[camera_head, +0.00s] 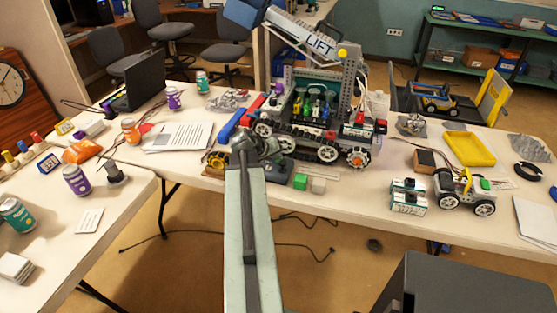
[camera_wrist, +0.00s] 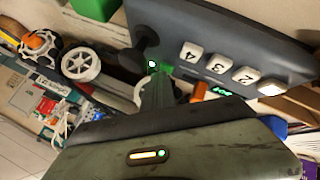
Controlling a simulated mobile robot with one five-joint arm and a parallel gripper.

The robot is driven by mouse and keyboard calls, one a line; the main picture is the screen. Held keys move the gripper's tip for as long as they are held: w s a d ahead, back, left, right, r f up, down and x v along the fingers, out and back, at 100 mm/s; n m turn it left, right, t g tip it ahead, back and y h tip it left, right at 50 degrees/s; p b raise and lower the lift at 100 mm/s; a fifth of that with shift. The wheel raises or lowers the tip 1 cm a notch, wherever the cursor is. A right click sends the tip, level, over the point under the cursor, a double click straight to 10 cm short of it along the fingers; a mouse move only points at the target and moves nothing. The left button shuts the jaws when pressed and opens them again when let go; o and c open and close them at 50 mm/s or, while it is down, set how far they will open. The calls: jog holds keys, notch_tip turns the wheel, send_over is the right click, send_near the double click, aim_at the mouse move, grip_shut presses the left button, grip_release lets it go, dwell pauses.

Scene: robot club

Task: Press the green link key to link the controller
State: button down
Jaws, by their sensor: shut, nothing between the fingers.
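The controller is a dark grey box (camera_wrist: 215,35) with white numbered keys (camera_wrist: 217,63) and a small green lit display (camera_wrist: 221,91) in the wrist view. A green glow marks the link key (camera_wrist: 166,69) at the left end of the key row, mostly hidden by my fingers. My gripper (camera_wrist: 153,72) is shut and empty, its tip at or just in front of this key; I cannot tell whether they touch. In the head view my gripper (camera_head: 258,147) is over the table's front edge, and the controller (camera_head: 279,172) is partly hidden behind it.
A large wheeled lift robot (camera_head: 315,110) stands close behind. White-green boxes (camera_head: 408,197) and a small wheeled car (camera_head: 463,190) stand farther right. Blue and red bars (camera_head: 238,117) lie to the left.

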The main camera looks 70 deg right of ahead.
aim_at(277, 162)
jog(key=shift+r, duration=0.1)
jog(key=shift+r+p, duration=0.7)
jog(key=shift+p, duration=0.1)
notch_tip(277, 162, up, 5)
jog(key=p, duration=0.5)
jog(key=shift+r, duration=0.1)
